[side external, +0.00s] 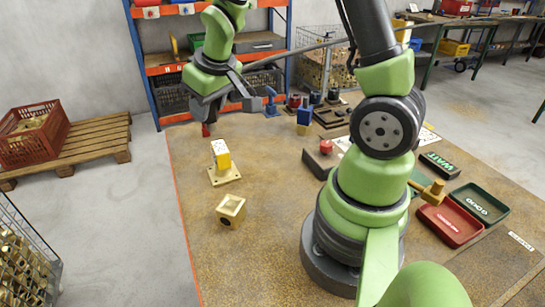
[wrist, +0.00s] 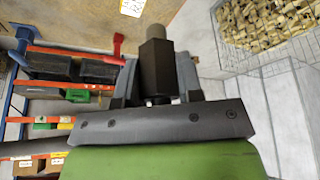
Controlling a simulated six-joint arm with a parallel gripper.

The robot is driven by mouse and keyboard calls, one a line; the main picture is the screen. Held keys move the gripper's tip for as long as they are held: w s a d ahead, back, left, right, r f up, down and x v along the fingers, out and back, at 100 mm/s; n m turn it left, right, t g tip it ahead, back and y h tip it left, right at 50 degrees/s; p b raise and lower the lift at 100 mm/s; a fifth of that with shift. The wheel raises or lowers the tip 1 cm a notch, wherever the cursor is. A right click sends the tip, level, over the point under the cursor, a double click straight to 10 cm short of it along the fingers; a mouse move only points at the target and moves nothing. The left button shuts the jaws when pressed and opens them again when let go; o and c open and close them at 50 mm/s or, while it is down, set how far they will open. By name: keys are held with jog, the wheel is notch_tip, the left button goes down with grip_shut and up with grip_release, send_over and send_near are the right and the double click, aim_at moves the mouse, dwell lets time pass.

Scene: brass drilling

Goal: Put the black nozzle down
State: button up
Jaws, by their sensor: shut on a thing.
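The black nozzle (wrist: 154,66) shows in the wrist view as a dark faceted body with a grey cylindrical end. It sits between the fingers of my gripper (wrist: 157,82), which is shut on it. In the side external view my gripper (side external: 216,103) is raised over the far left part of the work table, in front of the shelf rack. I cannot clearly make out the nozzle there among the dark gripper parts. A small red piece shows below the gripper; in the wrist view a red piece (wrist: 118,45) is left of the nozzle.
A yellow-and-white block on a brass plate (side external: 224,175) and a brass cube with a hole (side external: 231,209) stand on the table (side external: 270,250). A red tray (side external: 449,224) and green tray (side external: 481,203) lie at right. Bare table surrounds the cube.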

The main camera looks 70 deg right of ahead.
jog(key=s+d+f+m, duration=0.1)
jog(key=s+d+f, duration=0.1)
jog(key=d+f, duration=0.2)
jog(key=s+d+f+m+h, duration=0.1)
jog(key=s+d+f+m, duration=0.1)
jog(key=d+f, duration=0.3)
jog(key=s+d+f+m, duration=0.2)
jog(key=s+d+f, duration=0.1)
jog(key=d+f, duration=0.1)
jog(key=shift+s+d+f+g, duration=0.15)
jog(key=shift+d, duration=0.3)
jog(key=shift+s+d+f+g, duration=0.1)
jog(key=shift+d+f+g, duration=0.05)
jog(key=shift+d, duration=0.3)
jog(key=shift+f+h, duration=0.3)
jog(key=shift+f, duration=0.35)
jog(key=shift+f, duration=0.2)
jog(key=o, duration=1)
jog(key=shift+c, duration=0.2)
jog(key=shift+r, duration=0.1)
